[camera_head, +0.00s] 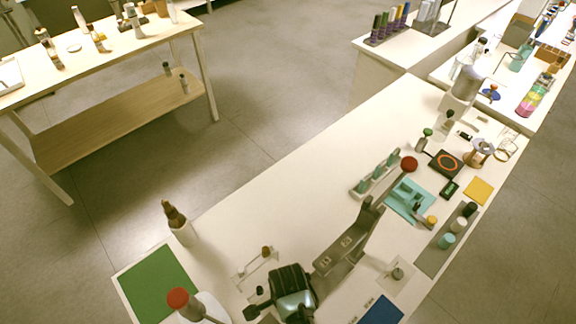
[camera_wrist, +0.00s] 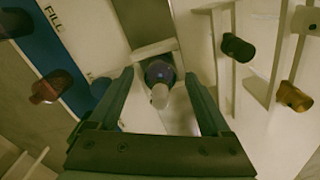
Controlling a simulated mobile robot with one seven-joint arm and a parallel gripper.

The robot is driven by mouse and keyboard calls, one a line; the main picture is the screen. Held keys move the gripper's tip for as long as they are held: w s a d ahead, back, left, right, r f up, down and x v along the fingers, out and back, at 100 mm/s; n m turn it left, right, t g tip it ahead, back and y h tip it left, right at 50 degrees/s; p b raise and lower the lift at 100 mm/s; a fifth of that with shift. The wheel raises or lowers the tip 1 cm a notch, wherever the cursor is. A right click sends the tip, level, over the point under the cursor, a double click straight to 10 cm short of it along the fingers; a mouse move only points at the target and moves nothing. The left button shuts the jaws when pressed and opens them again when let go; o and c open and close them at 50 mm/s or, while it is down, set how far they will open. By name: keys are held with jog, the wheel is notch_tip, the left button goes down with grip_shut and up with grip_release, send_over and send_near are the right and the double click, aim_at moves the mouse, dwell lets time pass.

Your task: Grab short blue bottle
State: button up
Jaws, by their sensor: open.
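In the wrist view a small bottle (camera_wrist: 160,96) with a pale tip and a dark bluish-purple part stands between the fingers of my gripper (camera_wrist: 159,74). The fingers are open, one on each side of it, with visible gaps; I see no contact. Pale blocks of a holder sit just behind the bottle. In the head view my dark wrist (camera_head: 291,279) is low over the near end of the long white table; the fingertips and this bottle cannot be made out there.
A blue strip marked FILL (camera_wrist: 63,45) lies left in the wrist view. A dark bottle (camera_wrist: 238,47) and an amber bottle (camera_wrist: 294,97) stand close on the right. In the head view a small rack (camera_head: 257,264) and a white bottle with a brown top (camera_head: 178,225) are nearby.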

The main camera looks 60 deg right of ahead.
jog(key=shift+f, duration=0.1)
grip_shut()
dwell(0.4)
